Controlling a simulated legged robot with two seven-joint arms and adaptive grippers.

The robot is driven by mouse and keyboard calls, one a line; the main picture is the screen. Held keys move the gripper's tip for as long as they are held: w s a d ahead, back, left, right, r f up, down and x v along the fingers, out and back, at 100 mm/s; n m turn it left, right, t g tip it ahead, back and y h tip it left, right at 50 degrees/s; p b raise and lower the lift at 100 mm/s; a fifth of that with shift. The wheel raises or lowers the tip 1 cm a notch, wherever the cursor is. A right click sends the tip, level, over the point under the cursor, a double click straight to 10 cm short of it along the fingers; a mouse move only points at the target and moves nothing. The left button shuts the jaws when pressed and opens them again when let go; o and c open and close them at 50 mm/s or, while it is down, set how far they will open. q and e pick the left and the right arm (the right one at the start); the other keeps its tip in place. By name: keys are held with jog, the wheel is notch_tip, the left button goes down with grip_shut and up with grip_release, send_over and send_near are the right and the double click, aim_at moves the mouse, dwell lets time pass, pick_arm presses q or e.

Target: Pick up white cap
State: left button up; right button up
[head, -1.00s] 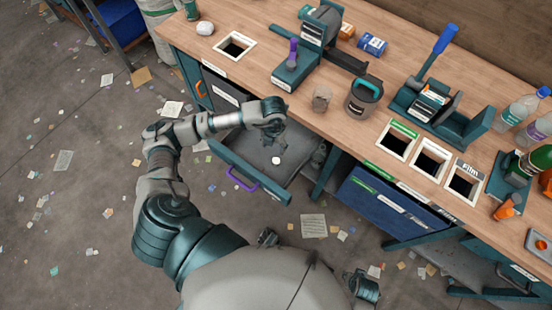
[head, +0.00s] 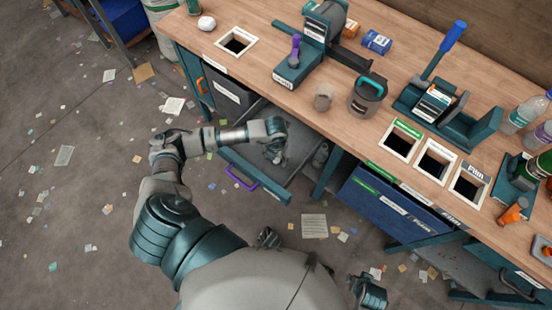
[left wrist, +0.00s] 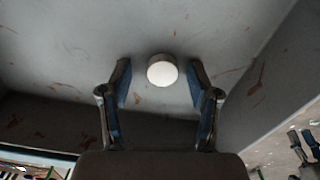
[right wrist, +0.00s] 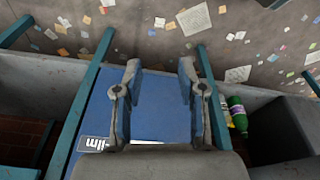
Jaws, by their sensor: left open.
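The white cap (left wrist: 162,70) is a small round disc on the grey floor of the open drawer (head: 268,185). In the left wrist view it lies between and slightly beyond the fingertips of my left gripper (left wrist: 160,78), which is open and empty. I cannot tell how high the gripper is above the cap. In the head view my left gripper (head: 275,153) is inside the drawer and hides the cap. My right gripper (right wrist: 160,75) is open with nothing between its fingers, above a blue bin; it also shows low in the head view (head: 370,292).
The drawer has a purple handle (head: 241,177) and raised side walls. The wooden worktop (head: 300,110) above it carries a dark mug (head: 367,97), presses, bottles and square slots. A blue bin (head: 385,212) stands to the right. Paper scraps litter the floor.

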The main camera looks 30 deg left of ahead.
pick_arm(q)
jog(key=shift+d, duration=0.25)
jog(key=c, duration=0.8)
jog(key=shift+o, duration=0.2)
jog(key=shift+a+r, duration=0.1)
jog(key=shift+a, duration=0.05)
